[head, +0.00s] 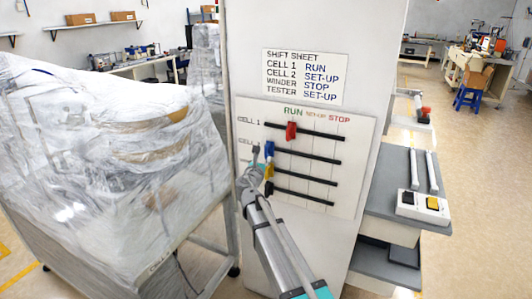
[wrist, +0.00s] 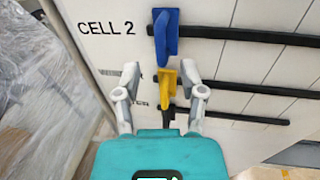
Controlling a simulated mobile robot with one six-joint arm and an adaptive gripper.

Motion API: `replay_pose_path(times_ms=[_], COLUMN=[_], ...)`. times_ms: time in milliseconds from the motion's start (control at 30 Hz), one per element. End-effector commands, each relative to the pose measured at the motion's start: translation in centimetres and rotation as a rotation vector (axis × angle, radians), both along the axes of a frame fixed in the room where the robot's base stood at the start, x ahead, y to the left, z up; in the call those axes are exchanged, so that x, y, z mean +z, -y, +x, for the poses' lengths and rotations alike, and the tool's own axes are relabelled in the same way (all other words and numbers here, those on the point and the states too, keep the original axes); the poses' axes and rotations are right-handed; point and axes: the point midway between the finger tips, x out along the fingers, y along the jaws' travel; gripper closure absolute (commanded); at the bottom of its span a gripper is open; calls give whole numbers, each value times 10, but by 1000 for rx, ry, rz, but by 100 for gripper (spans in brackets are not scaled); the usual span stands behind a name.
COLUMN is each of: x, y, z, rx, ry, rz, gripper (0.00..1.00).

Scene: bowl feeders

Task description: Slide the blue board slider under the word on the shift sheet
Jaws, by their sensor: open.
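The blue slider (head: 269,149) sits at the left end of its slot in the CELL 2 row of the white slider board (head: 355,135). In the wrist view the blue slider (wrist: 166,36) stands beside the CELL 2 label, above the yellow slider (wrist: 167,80). The shift sheet (head: 304,76) above the board reads CELL 2 SET-UP. The board's headings are RUN, SET-UP and STOP. My gripper (head: 259,168) is open and empty in front of the board's left side. In the wrist view its fingers (wrist: 160,88) appear either side of the yellow slider, below the blue one.
The red slider (head: 291,131) is in the CELL 1 row, roughly below RUN. A black slider is at the left of the lowest slot. A plastic-wrapped machine (head: 110,140) stands close on the left. A grey bench (head: 390,205) with a switch box (head: 424,206) is at right.

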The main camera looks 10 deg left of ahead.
Motion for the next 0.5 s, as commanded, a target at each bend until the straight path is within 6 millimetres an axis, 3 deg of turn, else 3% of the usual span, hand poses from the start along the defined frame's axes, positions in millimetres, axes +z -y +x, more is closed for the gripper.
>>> replay_pose_path(times_ms=[200, 500], x=[0, 0], y=[2, 5], z=[36, 61], rx=[-1, -2], ry=[0, 0], rz=[0, 0], gripper=[47, 47])
